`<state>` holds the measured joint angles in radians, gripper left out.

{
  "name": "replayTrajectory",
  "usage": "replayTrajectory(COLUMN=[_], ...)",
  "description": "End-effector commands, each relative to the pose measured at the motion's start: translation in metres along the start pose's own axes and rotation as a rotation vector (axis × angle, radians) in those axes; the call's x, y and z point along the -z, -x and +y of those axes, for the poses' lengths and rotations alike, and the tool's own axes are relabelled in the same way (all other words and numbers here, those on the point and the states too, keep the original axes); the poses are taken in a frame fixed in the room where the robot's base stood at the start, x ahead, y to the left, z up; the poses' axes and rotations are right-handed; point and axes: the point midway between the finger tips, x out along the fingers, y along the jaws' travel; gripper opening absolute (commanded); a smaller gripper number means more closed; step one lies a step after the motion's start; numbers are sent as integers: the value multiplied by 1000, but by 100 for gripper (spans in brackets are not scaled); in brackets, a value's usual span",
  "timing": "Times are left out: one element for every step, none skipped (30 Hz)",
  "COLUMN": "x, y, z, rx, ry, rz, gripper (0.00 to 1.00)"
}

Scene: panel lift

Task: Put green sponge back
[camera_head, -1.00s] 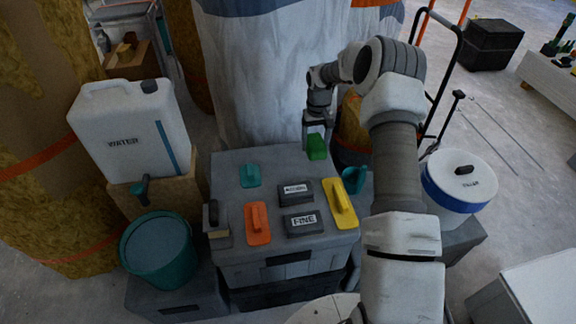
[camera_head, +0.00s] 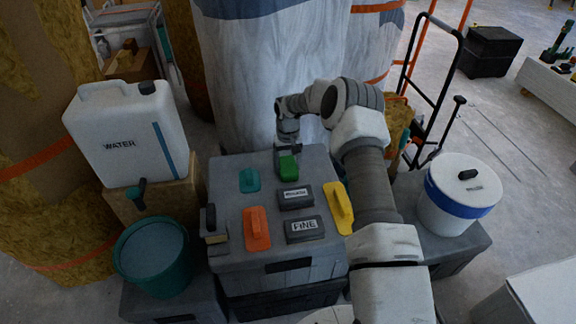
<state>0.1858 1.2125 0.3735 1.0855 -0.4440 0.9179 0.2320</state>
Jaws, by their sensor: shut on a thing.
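The green sponge (camera_head: 290,168) is at the far edge of the grey box top (camera_head: 226,224), behind a dark block labelled in small letters (camera_head: 293,197). My gripper (camera_head: 288,153) is shut on the green sponge from above. I cannot tell whether the sponge touches the box top or hangs just over it. My gripper's fingertips are small and partly hidden by the sponge.
On the box top are a teal float (camera_head: 250,180), an orange float (camera_head: 256,229), a yellow float (camera_head: 338,208) and a block marked FINE (camera_head: 304,228). A teal bucket (camera_head: 154,258) and water container (camera_head: 127,134) stand left. A white-and-blue bucket (camera_head: 460,195) stands right.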

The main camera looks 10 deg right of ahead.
Motion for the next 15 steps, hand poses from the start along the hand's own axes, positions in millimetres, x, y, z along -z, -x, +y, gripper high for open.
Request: replayTrajectory(x=[-1, -1, -1, -1, -1, -1, -1, -1, -1, -1, -1, -1, -1, 0, 0], y=[-2, -2, -2, -2, -2, -2, -2, -2, -2, -2, -2, -1, 0, 1, 4], z=[0, 0, 0, 0, 0, 0, 0, 0, 0, 0, 0, 0, 0, 0, 0], rx=[0, 0, 0, 0, 0, 0, 0, 0, 0, 0, 0, 0, 0, 0, -1], ry=[0, 0, 0, 0, 0, 0, 0, 0, 0, 0, 0, 0, 0, 0, 0], rz=[-1, -1, -1, -2, -2, -2, -1, -1, -1, -1, -1, -1, -1, -1, 0], gripper=[16, 77, 84, 90, 95, 100, 100, 100, 100, 100, 100, 100, 100, 100, 100])
